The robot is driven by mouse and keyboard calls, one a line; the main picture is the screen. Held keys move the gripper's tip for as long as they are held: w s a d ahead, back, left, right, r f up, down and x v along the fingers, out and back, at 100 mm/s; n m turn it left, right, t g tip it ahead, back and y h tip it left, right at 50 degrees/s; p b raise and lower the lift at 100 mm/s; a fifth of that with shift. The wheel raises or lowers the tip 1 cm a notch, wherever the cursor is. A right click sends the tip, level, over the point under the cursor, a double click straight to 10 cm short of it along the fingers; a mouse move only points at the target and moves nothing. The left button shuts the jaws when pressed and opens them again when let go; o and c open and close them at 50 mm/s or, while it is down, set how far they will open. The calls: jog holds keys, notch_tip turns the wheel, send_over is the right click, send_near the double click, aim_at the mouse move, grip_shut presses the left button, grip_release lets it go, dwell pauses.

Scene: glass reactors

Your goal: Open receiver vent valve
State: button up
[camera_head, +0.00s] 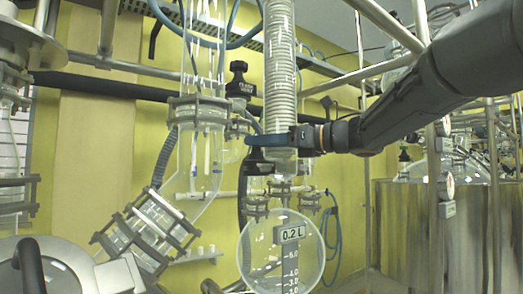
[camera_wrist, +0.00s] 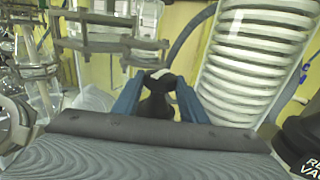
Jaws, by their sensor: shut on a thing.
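My gripper (camera_head: 256,140) reaches in from the right in the head view, in front of the lower end of the coiled glass condenser (camera_head: 280,85). In the wrist view its two blue fingers (camera_wrist: 158,84) are closed around a black valve knob (camera_wrist: 157,103). The black knob also shows just below the fingers in the head view (camera_head: 258,162). No label on this knob is readable, so I cannot confirm that it is the receiver vent valve. The round glass receiver (camera_head: 262,255), marked 0.2 L, hangs below. The valve's inner position is hidden.
Another black valve (camera_head: 238,80) with a flask label stands upright to the upper left. A black labelled part (camera_wrist: 303,140), its text cut off, is at the right of the wrist view. Glass tubing, clamps (camera_head: 195,110) and metal rails crowd the left. A steel vessel (camera_head: 425,235) stands right.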

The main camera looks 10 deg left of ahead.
jog(key=shift+f+n+g+b, duration=0.15)
jog(key=shift+n+g+b, duration=0.35)
jog(key=shift+g, duration=0.2)
jog(key=o, duration=1.1)
jog(key=shift+d, duration=0.2)
jog(key=shift+c, duration=0.2)
jog(key=shift+a+r, duration=0.1)
jog(key=shift+r, duration=0.15)
